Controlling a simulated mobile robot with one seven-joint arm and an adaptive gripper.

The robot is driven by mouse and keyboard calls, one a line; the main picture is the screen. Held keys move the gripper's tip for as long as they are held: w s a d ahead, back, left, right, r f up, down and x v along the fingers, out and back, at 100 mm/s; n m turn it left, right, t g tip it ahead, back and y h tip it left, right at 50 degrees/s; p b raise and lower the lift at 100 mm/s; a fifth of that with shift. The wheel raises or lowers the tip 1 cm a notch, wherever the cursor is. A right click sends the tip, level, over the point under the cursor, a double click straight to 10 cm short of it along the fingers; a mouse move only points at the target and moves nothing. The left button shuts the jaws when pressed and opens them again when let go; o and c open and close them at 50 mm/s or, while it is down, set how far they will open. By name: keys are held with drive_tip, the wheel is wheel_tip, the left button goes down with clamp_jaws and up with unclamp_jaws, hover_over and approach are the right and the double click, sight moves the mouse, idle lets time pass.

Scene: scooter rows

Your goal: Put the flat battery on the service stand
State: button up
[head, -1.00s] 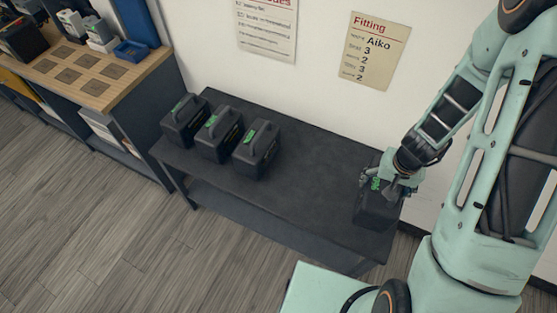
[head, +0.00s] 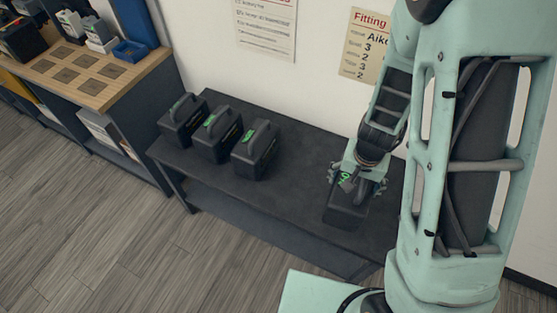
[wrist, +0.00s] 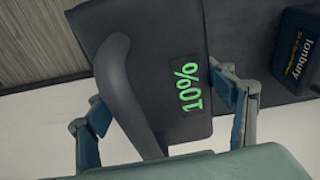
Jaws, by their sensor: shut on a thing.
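My gripper (head: 357,182) is shut on a dark battery (head: 345,214) over the right part of the black bench (head: 290,215). The wrist view shows this battery (wrist: 155,60) with a green "10%" display and a curved handle between my fingers. I cannot tell whether its underside touches the bench. Three similar dark batteries stand in a row at the bench's left: left (head: 180,122), middle (head: 216,140) and right (head: 254,154). Their green displays are too small to read. I cannot make out which piece is the service stand.
A wooden-topped counter (head: 145,67) with square dark pads and a blue tray (head: 130,51) stands at the left. Another dark box marked "Ionbury" (wrist: 296,52) shows in the wrist view. Posters hang on the wall. The bench middle and the floor (head: 120,240) are clear.

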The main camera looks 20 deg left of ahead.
drive_tip(key=shift+s+a+r+m+b, duration=0.2)
drive_tip(key=shift+s+a+b, duration=0.25)
drive_tip(key=shift+a, duration=0.3)
drive_tip(key=shift+s+a+r+m+b, duration=0.1)
drive_tip(key=shift+s+a+m+b, duration=0.1)
drive_tip(key=shift+s+a+b, duration=0.35)
drive_tip(key=shift+w+a+f, duration=0.1)
drive_tip(key=shift+w, duration=0.1)
drive_tip(key=w+d+f, duration=0.1)
drive_tip(key=w+d, duration=0.1)
drive_tip(key=w+d+f+b, duration=0.1)
drive_tip(key=w+d+f, duration=0.1)
drive_tip(key=w, duration=0.1)
drive_tip(key=w+d+f, duration=0.1)
drive_tip(key=w+d, duration=0.1)
drive_tip(key=shift+w+f, duration=0.15)
drive_tip(key=shift+w, duration=0.05)
drive_tip(key=w+f, duration=0.1)
drive_tip(key=w+d+f, duration=0.1)
drive_tip(key=f, duration=0.1)
drive_tip(key=w+d+f+b, duration=0.1)
drive_tip(key=f, duration=0.1)
drive_tip(key=shift+w+d, duration=0.1)
drive_tip(key=shift+d, duration=0.05)
drive_tip(key=shift+w+d+f, duration=0.1)
drive_tip(key=shift+w+f, duration=0.05)
drive_tip(key=shift+f, duration=0.75)
drive_tip(key=shift+w+d+f, duration=0.1)
drive_tip(key=shift+f, duration=0.8)
drive_tip(key=shift+a+f, duration=0.1)
